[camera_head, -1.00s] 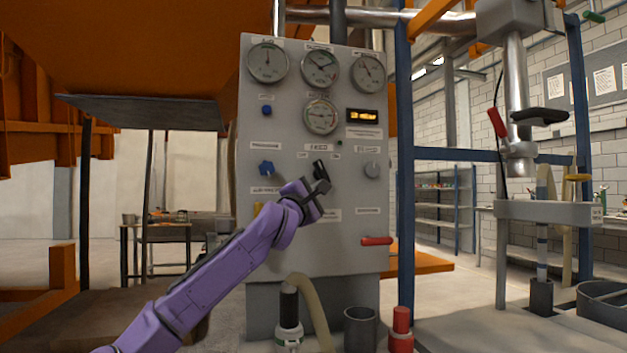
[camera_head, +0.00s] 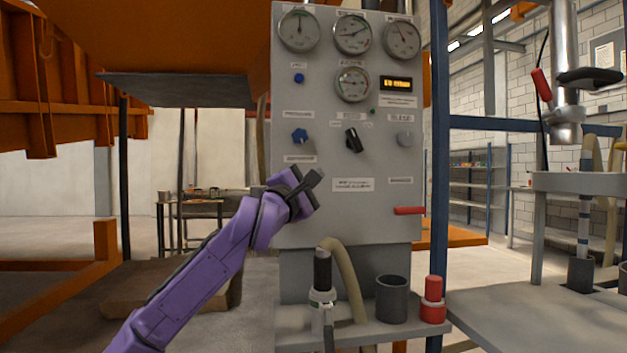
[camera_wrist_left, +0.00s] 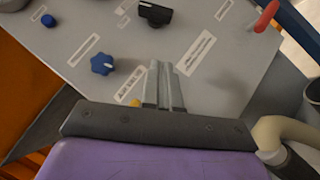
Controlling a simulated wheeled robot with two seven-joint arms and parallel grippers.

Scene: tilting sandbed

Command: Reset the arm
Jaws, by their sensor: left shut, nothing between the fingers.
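My left gripper (camera_head: 316,179) is shut and empty at the end of my purple arm. It is in front of the grey control panel (camera_head: 380,218), below and left of the black rotary switch (camera_head: 353,140), and apart from it. In the left wrist view the closed fingers (camera_wrist_left: 162,70) point at the panel face, between the blue star knob (camera_wrist_left: 102,64) and a white label (camera_wrist_left: 196,53). The black switch (camera_wrist_left: 155,14) shows at the top of that view, clear of the fingers. My right gripper is not in view.
A red lever (camera_head: 408,211) sticks out at the panel's lower right. Below it are a hose (camera_head: 347,275), a dark cup (camera_head: 392,298) and a red cylinder (camera_head: 433,300) on a ledge. A blue post (camera_head: 438,180) stands to the right. Open floor shows at left.

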